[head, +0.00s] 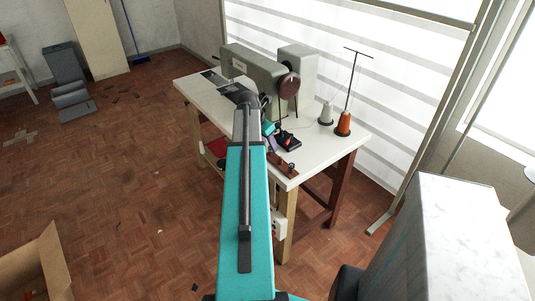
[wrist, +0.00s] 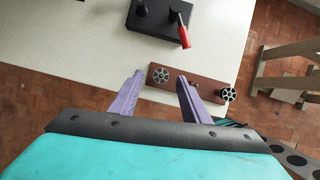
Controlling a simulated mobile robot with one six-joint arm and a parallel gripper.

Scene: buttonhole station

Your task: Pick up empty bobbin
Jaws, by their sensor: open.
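In the wrist view a brown wooden strip (wrist: 190,81) lies on the white table near its edge. A round silver bobbin with holes (wrist: 160,75) sits on its left part, and a second, darker-rimmed bobbin (wrist: 228,94) is at its right end. I cannot tell for sure which one is empty. My gripper (wrist: 159,77) is open, its two purple fingers apart. The silver bobbin appears between the fingertips, with no visible contact; the height gap is unclear. In the head view the strip (head: 282,170) is at the table's front corner, and my arm partly hides the gripper.
A black box with a red-handled lever (wrist: 182,30) stands just beyond the strip. The sewing machine (head: 255,68) is at the back of the white table (head: 325,150). Thread cones, one orange (head: 343,124), stand at the right. The tabletop left of the strip is clear.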

